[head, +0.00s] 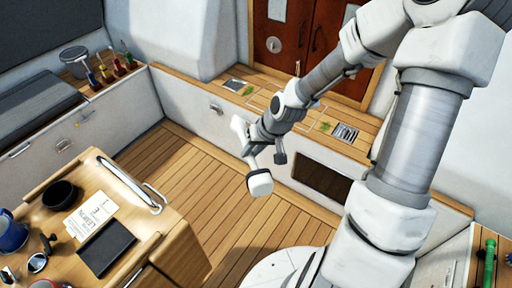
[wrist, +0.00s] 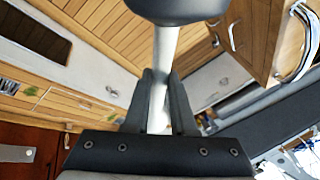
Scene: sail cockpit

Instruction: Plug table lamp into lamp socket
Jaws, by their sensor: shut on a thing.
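My gripper (wrist: 160,100) is shut on a pale grey stem in the wrist view, which I take to be the table lamp (wrist: 166,50). The stem stands between the two dark fingers, and a dark rounded end tops it. In the head view my gripper (head: 249,150) hangs in the air over the wooden floor. I cannot pick out the lamp socket in either view.
A wooden table (head: 165,225) at lower left holds a black bowl (head: 60,194), papers, a dark tablet (head: 106,248) and a blue mug (head: 11,234). A metal rail (head: 128,182) rises at its edge. A bench (head: 215,87) runs behind. The floor (head: 190,160) between is clear.

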